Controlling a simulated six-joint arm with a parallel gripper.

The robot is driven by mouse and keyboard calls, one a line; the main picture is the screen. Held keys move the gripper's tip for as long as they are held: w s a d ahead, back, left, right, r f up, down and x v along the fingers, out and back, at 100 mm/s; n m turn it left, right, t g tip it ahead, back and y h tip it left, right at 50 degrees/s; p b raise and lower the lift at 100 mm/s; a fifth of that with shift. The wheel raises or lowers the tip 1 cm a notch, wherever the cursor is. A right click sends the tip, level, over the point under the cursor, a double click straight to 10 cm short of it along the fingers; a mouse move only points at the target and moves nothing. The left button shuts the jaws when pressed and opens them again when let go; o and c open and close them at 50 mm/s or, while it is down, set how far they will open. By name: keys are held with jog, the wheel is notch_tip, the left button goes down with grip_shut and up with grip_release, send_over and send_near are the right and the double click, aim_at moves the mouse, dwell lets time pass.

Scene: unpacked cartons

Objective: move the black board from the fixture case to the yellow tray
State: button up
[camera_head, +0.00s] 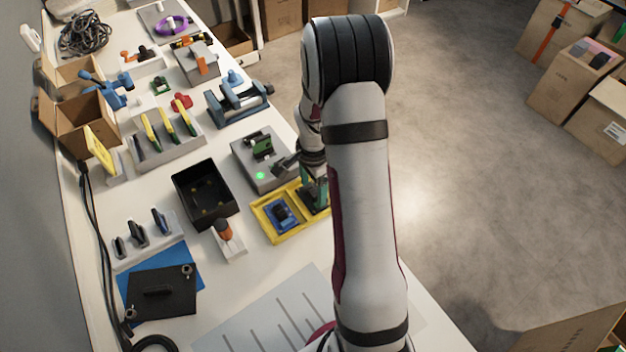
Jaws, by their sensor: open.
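The fixture case (244,158) is a grey box with a lit green spot on its top and a green-and-black part standing in it. The yellow tray (292,236) lies just in front of it and holds a blue piece with a black block (281,213) in its left part. My gripper (314,194) points down at the right part of the tray, largely hidden behind my arm. It is open. A dark and green piece shows around the fingertips; I cannot tell whether it is the black board, or whether it touches the tray.
A black open bin (234,212) and an orange-handled tool (224,232) stand left of the tray. A blue clamp-like device (240,103) is behind the case. A black plate (168,304) lies on a blue sheet at front left. The tabletop in front of the tray is partly clear.

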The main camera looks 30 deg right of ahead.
notch_tip(320, 180, up, 16)
jog(key=shift+f, duration=0.2)
jog(key=s+a+r+n, duration=0.2)
jog(key=s+a+n, duration=0.3)
jog(key=s+a, duration=0.4)
jog(key=s+a+r+n+y, duration=0.1)
jog(key=s+a+r+n, duration=0.1)
jog(key=s+a+n, duration=0.4)
jog(key=s+a, duration=0.3)
jog(key=s, duration=0.2)
jog(key=shift+r+n+y, duration=0.15)
jog(key=shift+n+y, duration=0.15)
